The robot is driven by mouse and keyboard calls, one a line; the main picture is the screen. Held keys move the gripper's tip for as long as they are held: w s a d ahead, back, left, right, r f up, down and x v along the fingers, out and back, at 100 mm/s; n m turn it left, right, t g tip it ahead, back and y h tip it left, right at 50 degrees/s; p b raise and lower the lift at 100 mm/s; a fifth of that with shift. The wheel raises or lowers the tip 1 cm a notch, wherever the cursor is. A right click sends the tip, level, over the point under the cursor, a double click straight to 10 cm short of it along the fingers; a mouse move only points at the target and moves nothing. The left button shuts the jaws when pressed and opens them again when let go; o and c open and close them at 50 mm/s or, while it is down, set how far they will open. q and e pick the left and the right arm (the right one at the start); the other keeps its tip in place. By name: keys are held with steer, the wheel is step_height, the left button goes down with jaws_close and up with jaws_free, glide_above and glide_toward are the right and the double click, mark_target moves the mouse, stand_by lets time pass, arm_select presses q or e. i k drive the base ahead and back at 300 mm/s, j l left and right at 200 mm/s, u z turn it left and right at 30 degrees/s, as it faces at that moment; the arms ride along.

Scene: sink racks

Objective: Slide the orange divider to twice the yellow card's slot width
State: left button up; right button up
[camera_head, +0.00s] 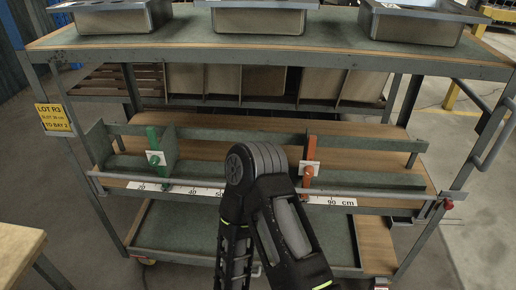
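The orange divider (309,160) stands upright on the middle shelf, right of centre, with a white tag on it. It sits a little left of the "90 cm" mark on the white ruler strip (207,191). A green divider (153,143) stands upright further left, also with a white tag. The yellow card (53,117) hangs on the cart's left post. It reads "LOT R3", a slot line that looks like 20 cm, and "TO BAY 2"; the number is small. My arm links rise from the bottom centre and hide the middle of the strip. No gripper fingers show.
A grey rail (385,194) runs along the shelf's front edge. Metal pans (257,20) stand on the top shelf (200,38). The lower shelf (175,228) looks bare. A wooden table corner (18,247) is at the lower left.

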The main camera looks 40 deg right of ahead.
mark_target(311, 141)
steer(key=z, duration=1.75)
